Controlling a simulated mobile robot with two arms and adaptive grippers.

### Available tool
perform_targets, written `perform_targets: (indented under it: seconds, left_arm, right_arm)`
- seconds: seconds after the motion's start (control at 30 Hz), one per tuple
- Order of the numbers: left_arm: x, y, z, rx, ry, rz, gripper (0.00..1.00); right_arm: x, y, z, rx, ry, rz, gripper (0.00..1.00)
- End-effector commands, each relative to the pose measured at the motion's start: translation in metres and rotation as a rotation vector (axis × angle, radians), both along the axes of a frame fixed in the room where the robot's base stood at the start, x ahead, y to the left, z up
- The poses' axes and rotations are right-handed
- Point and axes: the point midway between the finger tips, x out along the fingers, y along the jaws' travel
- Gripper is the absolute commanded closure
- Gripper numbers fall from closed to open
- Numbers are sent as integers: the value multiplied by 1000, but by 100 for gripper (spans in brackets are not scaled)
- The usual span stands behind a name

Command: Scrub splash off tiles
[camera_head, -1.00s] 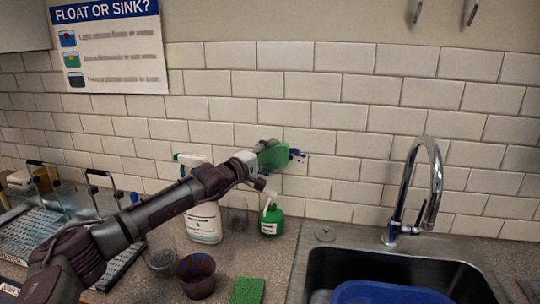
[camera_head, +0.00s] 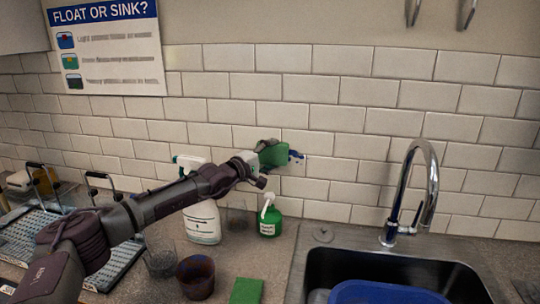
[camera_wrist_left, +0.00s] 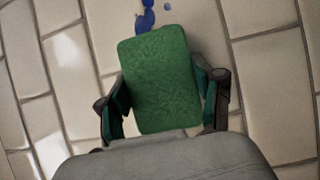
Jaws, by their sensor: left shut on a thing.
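My left gripper (camera_head: 262,160) is shut on a green sponge (camera_head: 275,154), held up at the white tiled wall (camera_head: 340,118). The left wrist view shows the sponge (camera_wrist_left: 160,80) between the two fingers. A blue splash (camera_head: 296,155) on the tiles shows just right of the sponge in the head view; part of it may be hidden behind the sponge. In the left wrist view the splash (camera_wrist_left: 146,17) shows just beyond the sponge's far edge. I cannot tell whether the sponge touches the tiles. My right gripper is in neither view.
Below my left arm stand a white spray bottle (camera_head: 203,222), a green bottle (camera_head: 270,220), a clear cup (camera_head: 160,262) and a dark reddish cup (camera_head: 196,277). Another green sponge (camera_head: 247,291) lies on the counter. The faucet (camera_head: 431,190) and sink (camera_head: 390,265) are at right.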

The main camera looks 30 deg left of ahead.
Motion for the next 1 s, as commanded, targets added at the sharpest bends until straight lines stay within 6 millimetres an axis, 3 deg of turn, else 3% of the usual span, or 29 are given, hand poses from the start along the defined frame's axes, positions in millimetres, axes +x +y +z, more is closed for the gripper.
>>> perform_targets:
  seconds: [0.33, 0.6, 1.0]
  left_arm:
    - [4, -21, -7, -5, 1, -2, 62]
    - [8, -37, 0, -1, 0, -1, 62]
    - [16, -63, -2, 0, -1, -3, 62]
  right_arm:
    - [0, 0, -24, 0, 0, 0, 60]
    - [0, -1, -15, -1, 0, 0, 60]
    - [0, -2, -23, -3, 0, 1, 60]
